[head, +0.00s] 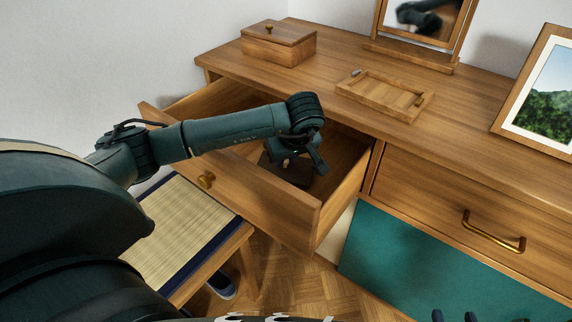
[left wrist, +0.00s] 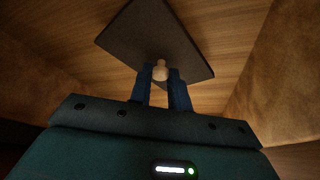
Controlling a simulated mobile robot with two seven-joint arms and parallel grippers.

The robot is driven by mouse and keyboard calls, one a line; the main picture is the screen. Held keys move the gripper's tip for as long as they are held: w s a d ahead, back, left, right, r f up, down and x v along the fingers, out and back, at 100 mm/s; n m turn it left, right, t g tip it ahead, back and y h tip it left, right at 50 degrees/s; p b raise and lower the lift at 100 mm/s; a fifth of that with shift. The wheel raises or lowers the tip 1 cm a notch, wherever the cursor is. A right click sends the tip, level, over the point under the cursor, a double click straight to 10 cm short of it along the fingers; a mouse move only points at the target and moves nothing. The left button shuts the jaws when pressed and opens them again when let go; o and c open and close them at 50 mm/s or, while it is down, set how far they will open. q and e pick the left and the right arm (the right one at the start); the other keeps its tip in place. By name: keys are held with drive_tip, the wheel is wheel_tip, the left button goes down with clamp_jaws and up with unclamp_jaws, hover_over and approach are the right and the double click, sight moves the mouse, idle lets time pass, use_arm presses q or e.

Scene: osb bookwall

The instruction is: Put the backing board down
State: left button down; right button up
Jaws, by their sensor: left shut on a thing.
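The backing board (head: 300,173) is a thin dark square panel with a small pale knob. It is inside the open drawer, low over or on the drawer's floor; I cannot tell if it touches. My left gripper (head: 292,160) reaches down into the drawer above it. In the left wrist view, the left gripper's blue fingers (left wrist: 160,80) are shut on the knob of the board (left wrist: 150,35). In the head view, my left arm hides part of the board. Blue tips of my right gripper (head: 454,316) show at the bottom edge.
The pulled-out drawer (head: 240,190) has high wooden walls around the board. On the dresser top (head: 340,62) are a lidded box (head: 279,45), a shallow wooden frame (head: 370,91) lying flat, a mirror (head: 425,18) and a framed picture (head: 545,95). A woven-top stool (head: 180,225) stands below the drawer.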

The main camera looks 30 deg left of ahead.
use_arm(q)
wheel_tip(320, 180, down, 2)
drive_tip(key=shift+f, duration=0.1)
use_arm(e)
drive_tip(key=shift+w, duration=0.1)
use_arm(q)
drive_tip(key=c, duration=1.3)
unclamp_jaws()
use_arm(e)
drive_tip(key=shift+a+t, duration=0.1)
drive_tip(key=shift+t, duration=0.2)
use_arm(q)
drive_tip(key=shift+r, duration=0.25)
drive_tip(key=shift+p+v, duration=1.15)
drive_tip(key=shift+v, duration=4.7)
use_arm(e)
drive_tip(key=shift+s+d+r+m+g, duration=0.3)
drive_tip(key=shift+s+r+g, duration=0.15)
drive_tip(key=shift+g, duration=0.25)
